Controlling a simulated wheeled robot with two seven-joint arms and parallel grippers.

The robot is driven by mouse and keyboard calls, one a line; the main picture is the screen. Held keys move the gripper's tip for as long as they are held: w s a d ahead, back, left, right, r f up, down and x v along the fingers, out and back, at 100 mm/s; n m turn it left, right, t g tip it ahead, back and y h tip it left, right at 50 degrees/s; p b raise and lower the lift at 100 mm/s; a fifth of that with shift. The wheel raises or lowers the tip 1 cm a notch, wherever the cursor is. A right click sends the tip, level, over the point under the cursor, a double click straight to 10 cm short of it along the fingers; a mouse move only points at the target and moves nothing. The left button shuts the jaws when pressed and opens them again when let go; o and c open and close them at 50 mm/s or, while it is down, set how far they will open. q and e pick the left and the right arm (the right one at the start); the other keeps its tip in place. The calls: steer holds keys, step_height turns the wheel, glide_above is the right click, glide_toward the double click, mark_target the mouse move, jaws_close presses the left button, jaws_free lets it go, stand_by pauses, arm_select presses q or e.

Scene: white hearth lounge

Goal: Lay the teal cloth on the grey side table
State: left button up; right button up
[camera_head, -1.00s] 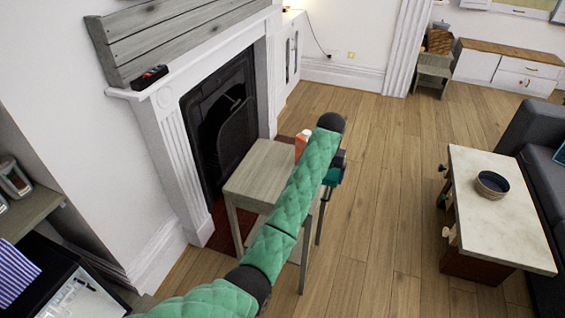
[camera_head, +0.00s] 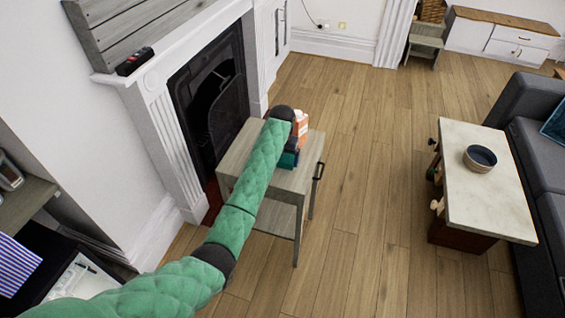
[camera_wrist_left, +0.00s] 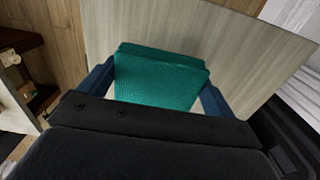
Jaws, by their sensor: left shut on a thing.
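The teal cloth (camera_wrist_left: 160,80) is a folded, textured pad between the two blue fingers of my left gripper (camera_wrist_left: 157,88) in the left wrist view. The gripper is shut on it. In the head view the cloth (camera_head: 289,159) shows as a small teal patch at the end of my green-sleeved left arm, partly hidden by it. The grey side table (camera_head: 292,181) stands in front of the fireplace, and its wood-grain top (camera_wrist_left: 235,42) lies below the cloth. I cannot tell whether the cloth touches it. My right gripper is not in view.
An orange and white item (camera_head: 301,127) is at the table's far side, close to my gripper. The fireplace (camera_head: 210,100) is left of the table. A marble-topped table (camera_head: 485,195) with a dark bowl (camera_head: 480,158) stands right. The wooden floor between is clear.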

mark_target(282, 170)
arm_select(q)
steer(key=shift+f+p, duration=0.7)
steer(key=shift+f, duration=1.35)
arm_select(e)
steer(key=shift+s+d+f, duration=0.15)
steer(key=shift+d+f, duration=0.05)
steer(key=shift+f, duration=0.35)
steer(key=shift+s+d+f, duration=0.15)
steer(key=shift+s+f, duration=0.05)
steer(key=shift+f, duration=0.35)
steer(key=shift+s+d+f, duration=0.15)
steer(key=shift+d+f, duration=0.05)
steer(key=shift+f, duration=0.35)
arm_select(q)
steer(key=shift+f, duration=0.1)
steer(key=o, duration=0.6)
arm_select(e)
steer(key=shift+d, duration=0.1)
